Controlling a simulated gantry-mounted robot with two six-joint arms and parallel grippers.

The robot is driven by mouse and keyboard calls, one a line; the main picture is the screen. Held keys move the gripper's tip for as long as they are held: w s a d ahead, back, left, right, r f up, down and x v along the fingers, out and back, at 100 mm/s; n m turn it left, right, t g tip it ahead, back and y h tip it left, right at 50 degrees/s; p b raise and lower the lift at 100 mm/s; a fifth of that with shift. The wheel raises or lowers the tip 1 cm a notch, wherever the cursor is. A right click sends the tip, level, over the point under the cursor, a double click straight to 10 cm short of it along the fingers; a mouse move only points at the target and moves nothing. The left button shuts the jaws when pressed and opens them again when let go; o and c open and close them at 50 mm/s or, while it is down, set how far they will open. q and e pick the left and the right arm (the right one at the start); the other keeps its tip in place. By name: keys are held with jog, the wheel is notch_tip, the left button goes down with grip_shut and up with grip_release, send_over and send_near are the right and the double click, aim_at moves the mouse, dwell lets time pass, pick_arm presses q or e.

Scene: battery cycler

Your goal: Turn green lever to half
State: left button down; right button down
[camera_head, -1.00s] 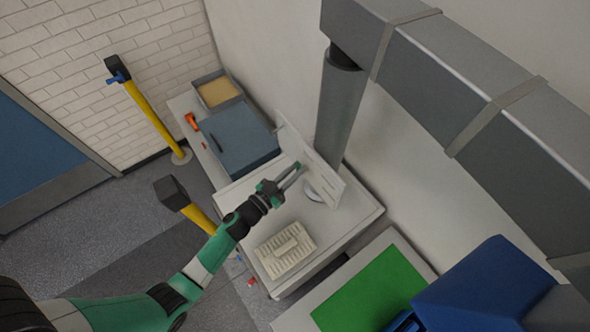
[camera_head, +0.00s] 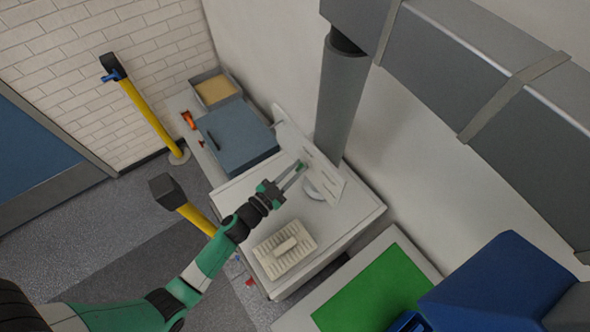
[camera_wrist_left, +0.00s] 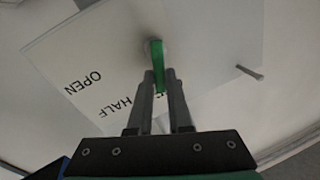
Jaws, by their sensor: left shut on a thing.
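The green lever (camera_wrist_left: 157,58) shows in the left wrist view, fixed to a pale panel (camera_wrist_left: 90,45) printed with OPEN and HALF. The lever hangs from its pivot down between my left fingers, to the right of the word HALF. My left gripper (camera_wrist_left: 161,76) is shut on the lever, one finger on each side. Lettering behind the fingers is partly hidden. In the head view my left gripper (camera_head: 296,173) is at the face of the upright white panel (camera_head: 325,172), with a bit of green at its tips. My right gripper is not in view.
The panel stands on a white bench (camera_head: 330,222) against the wall. A beige slotted tray (camera_head: 270,262) lies near the bench front. A blue-grey box (camera_head: 237,140) stands behind. A green mat (camera_head: 375,290) lies at lower right.

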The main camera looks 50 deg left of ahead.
pick_arm(q)
jog(key=m+b, duration=0.1)
jog(key=m, duration=0.1)
jog(key=shift+d+f+m+b, duration=0.35)
jog(key=shift+m, duration=0.05)
jog(key=shift+s+d+f+m+t+h+b, duration=0.1)
jog(key=shift+m+t+h+b, duration=0.2)
jog(key=shift+m, duration=0.4)
jog(key=shift+d+f+m+t+b, duration=0.1)
jog(key=shift+m+b, duration=0.3)
jog(key=shift+m, duration=0.3)
jog(key=shift+r, duration=0.1)
jog(key=c, duration=0.9)
grip_release()
jog(key=shift+o, duration=0.2)
jog(key=s+f, duration=0.1)
jog(key=s, duration=1)
jog(key=shift+s+f+p, duration=0.25)
jog(key=shift+f+p, duration=0.05)
jog(key=shift+p, duration=0.05)
jog(key=shift+d, duration=0.1)
